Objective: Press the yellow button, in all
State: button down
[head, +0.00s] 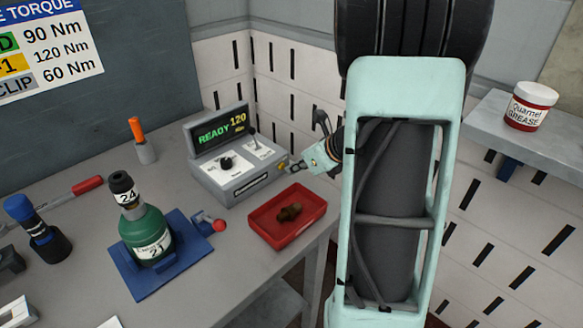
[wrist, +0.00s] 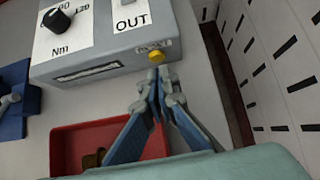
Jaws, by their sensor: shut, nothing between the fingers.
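The yellow button (wrist: 157,57) is on the front face of a grey control box (head: 235,186), near its right end. The box also shows in the wrist view (wrist: 100,68). Its display (head: 220,127) reads "READY 120". My gripper (wrist: 158,74) is shut and empty, with its fingertips right in front of the button and just below it in the wrist view. Whether they touch the button I cannot tell. In the head view my gripper (head: 289,169) is at the box's right front corner.
A red tray (head: 262,231) with a brown piece (head: 289,212) lies in front of the box, below my fingers. A green tool (head: 147,235) stands on a blue base to the left. A slotted white wall (wrist: 275,75) rises to the right.

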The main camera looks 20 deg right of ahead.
jog(key=p+v, duration=0.1)
jog(key=v, duration=1)
jog(key=shift+s+d+f+p, duration=0.3)
jog(key=shift+s+p, duration=0.05)
jog(key=shift+p, duration=0.05)
